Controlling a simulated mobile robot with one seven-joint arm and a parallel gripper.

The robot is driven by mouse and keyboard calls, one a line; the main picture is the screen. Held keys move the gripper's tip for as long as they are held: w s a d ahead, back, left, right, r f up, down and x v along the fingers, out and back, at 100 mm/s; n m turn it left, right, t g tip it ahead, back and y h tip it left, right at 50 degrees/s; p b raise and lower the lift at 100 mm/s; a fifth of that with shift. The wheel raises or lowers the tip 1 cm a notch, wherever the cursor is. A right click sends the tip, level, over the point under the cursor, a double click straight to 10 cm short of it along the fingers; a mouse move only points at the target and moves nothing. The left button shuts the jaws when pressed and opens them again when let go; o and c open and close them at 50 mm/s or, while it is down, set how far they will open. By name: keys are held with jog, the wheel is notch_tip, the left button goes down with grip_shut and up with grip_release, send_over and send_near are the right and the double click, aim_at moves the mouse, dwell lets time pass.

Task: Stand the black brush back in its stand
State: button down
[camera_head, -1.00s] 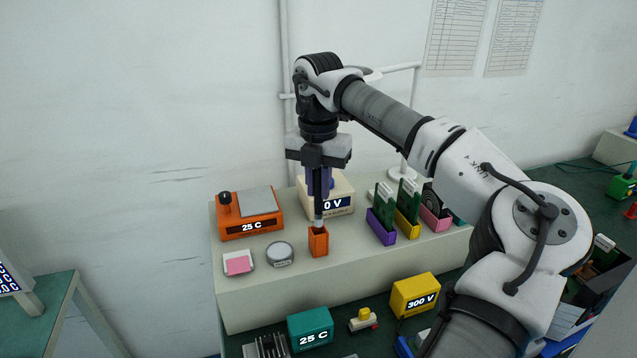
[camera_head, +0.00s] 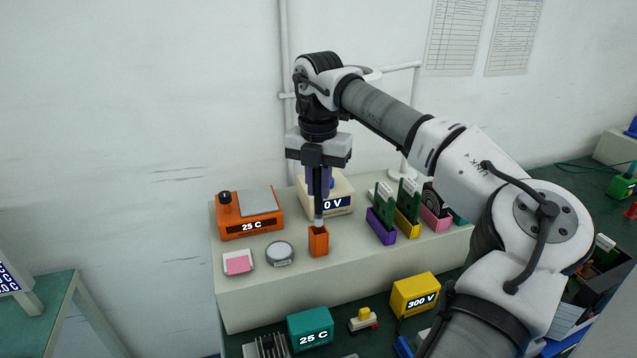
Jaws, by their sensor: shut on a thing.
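My gripper (camera_head: 319,186) points straight down over the raised shelf and is shut on the black brush (camera_head: 318,208). The brush is upright, a thin dark shaft with a pale grey part near its lower end. Its lower end is at the mouth of the orange stand (camera_head: 318,242), a small upright open-topped box. I cannot tell how far the brush reaches inside. The fingers hide much of its upper part.
An orange 25 C hotplate (camera_head: 249,214), a round grey tin (camera_head: 280,254) and a pink pad (camera_head: 238,263) are left of the stand. A cream 0 V box (camera_head: 342,205) is close behind. Purple (camera_head: 381,228) and yellow (camera_head: 408,225) holders with green boards stand right.

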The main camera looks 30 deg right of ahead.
aim_at(319, 212)
jog(key=shift+f+b, duration=2.5)
jog(key=shift+f, duration=1.05)
jog(key=c, duration=1.3)
grip_release()
notch_tip(319, 212, up, 14)
jog(key=p, duration=0.9)
jog(key=shift+f, duration=0.1)
jog(key=shift+a, duration=0.1)
